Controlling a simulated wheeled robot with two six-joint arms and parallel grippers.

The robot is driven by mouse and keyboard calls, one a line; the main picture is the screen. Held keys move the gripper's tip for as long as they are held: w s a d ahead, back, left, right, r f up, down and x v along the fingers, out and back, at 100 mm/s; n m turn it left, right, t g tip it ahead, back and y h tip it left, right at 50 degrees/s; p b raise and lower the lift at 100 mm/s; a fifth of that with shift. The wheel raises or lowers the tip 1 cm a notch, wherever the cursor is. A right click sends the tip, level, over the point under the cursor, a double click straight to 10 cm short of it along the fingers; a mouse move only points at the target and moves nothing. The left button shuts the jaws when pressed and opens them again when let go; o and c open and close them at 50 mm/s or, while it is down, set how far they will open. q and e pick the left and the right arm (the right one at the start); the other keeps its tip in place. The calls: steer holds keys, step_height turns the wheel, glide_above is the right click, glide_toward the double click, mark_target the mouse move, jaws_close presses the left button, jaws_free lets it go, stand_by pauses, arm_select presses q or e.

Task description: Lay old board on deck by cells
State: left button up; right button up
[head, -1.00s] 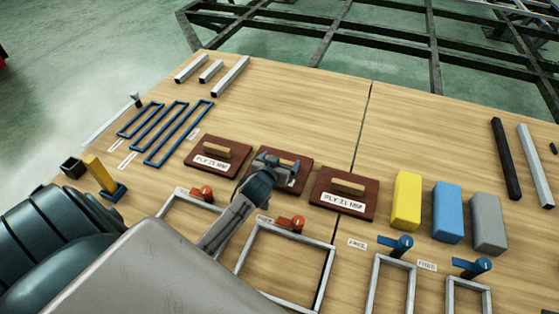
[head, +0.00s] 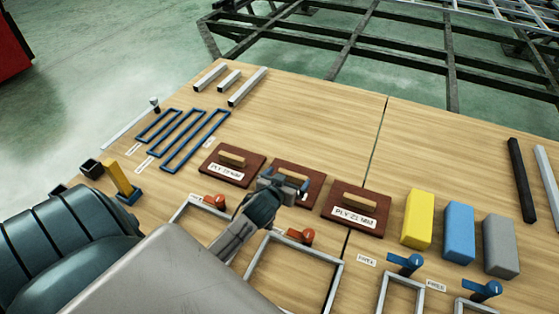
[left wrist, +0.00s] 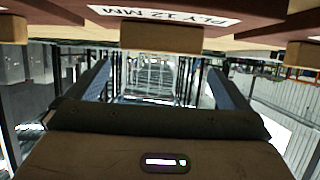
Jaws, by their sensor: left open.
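Three dark red-brown boards lie in a row on the wooden deck (head: 310,115), each with a light wooden handle and a white label. They are the left board (head: 240,176), the middle board (head: 318,190) and the right board (head: 380,221). My left gripper (head: 285,184) is open over the middle board and hides part of it and its label. In the left wrist view, the middle board's label reads PLY 12 MM, and its handle (left wrist: 160,37) shows beyond my spread fingers (left wrist: 160,85), not gripped. Which board is the old one cannot be told. My right gripper is not in view.
Steel frames (head: 338,285) with red and blue levers line the near side; some labels there read FREE. Yellow (head: 417,219), blue (head: 459,230) and grey blocks (head: 500,246) stand right of the boards. Blue loops (head: 190,140) lie left.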

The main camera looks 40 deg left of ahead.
arm_select(q)
steer(key=p+v, duration=0.1)
steer(key=v, duration=0.5)
steer(key=s+d+r+m+t+h, duration=0.2)
steer(key=d+r+t, duration=0.2)
steer(key=r, duration=0.4)
steer(key=s+d+r+m+t+h, duration=0.1)
steer(key=d+r+m+t+h, duration=0.15)
steer(key=d+r, duration=0.45)
steer(key=s+r+t, duration=0.3)
steer(key=s+r, duration=0.1)
steer(key=r, duration=0.3)
steer(key=s+a+r+t+h, duration=0.1)
steer(key=s+r+t, duration=0.3)
steer(key=r, duration=0.3)
steer(key=shift+r, duration=0.2)
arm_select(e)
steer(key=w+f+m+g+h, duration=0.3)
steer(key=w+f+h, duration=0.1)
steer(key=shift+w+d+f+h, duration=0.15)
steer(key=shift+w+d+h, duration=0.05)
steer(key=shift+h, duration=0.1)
